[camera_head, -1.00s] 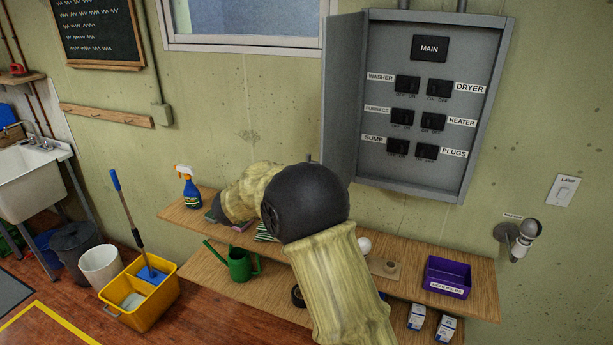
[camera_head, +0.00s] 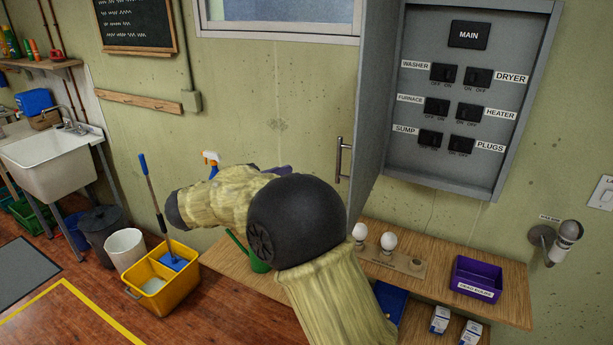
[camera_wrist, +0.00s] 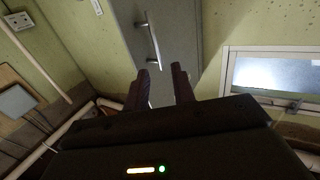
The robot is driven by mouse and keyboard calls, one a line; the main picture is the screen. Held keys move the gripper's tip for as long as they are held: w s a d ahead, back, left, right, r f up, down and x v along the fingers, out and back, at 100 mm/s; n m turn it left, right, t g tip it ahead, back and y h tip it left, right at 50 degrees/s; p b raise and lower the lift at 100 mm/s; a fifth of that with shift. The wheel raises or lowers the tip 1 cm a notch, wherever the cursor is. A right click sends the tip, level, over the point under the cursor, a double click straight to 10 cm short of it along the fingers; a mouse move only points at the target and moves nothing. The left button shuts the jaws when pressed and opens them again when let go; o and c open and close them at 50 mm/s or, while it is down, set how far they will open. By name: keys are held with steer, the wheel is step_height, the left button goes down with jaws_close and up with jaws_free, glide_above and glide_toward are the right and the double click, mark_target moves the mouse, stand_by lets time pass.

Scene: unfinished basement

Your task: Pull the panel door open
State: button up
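The grey panel door (camera_head: 377,100) stands swung out from the left side of the breaker panel (camera_head: 480,185), whose labelled switches are exposed. Its bar handle (camera_head: 340,160) shows at the door's outer edge. In the wrist view the handle (camera_wrist: 153,40) is on the grey door (camera_wrist: 180,35), beyond my fingertips and apart from them. My gripper (camera_wrist: 161,80) is open, with two dark fingers and nothing between them. In the head view my arm hides most of the gripper.
A wooden shelf (camera_head: 515,300) below the panel holds bulbs (camera_head: 389,242) and a purple bin (camera_head: 478,279). A wall lamp (camera_head: 562,240) is at right. A yellow mop bucket (camera_head: 165,290) stands on the floor at left. A window (camera_head: 280,28) is left of the door.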

steer(key=v, duration=0.3)
steer(key=shift+s+a+b, duration=0.2)
steer(key=shift+a+b, duration=0.05)
steer(key=shift+b, duration=0.05)
steer(key=w+d+r+n+t+y, duration=0.1)
steer(key=w+d+n+t+y, duration=0.25)
steer(key=w+t, duration=0.2)
steer(key=w+d+f+n+y, duration=0.1)
steer(key=d+f+n+y, duration=0.3)
steer(key=f+n+y, duration=0.5)
steer(key=s+d+f+g+y, duration=0.1)
steer(key=s+d+f+g, duration=0.3)
steer(key=s, duration=0.5)
steer(key=s+d+f+g+y, duration=0.1)
steer(key=s+d+f+g, duration=0.3)
steer(key=s, duration=0.5)
steer(key=s+d+f+g+y, duration=0.1)
steer(key=s+d+f+g, duration=0.3)
steer(key=s, duration=0.5)
step_height(320, 180, down, 3)
steer(key=shift+s+r+m, duration=0.1)
steer(key=shift+s+m, duration=0.1)
steer(key=shift+m, duration=0.15)
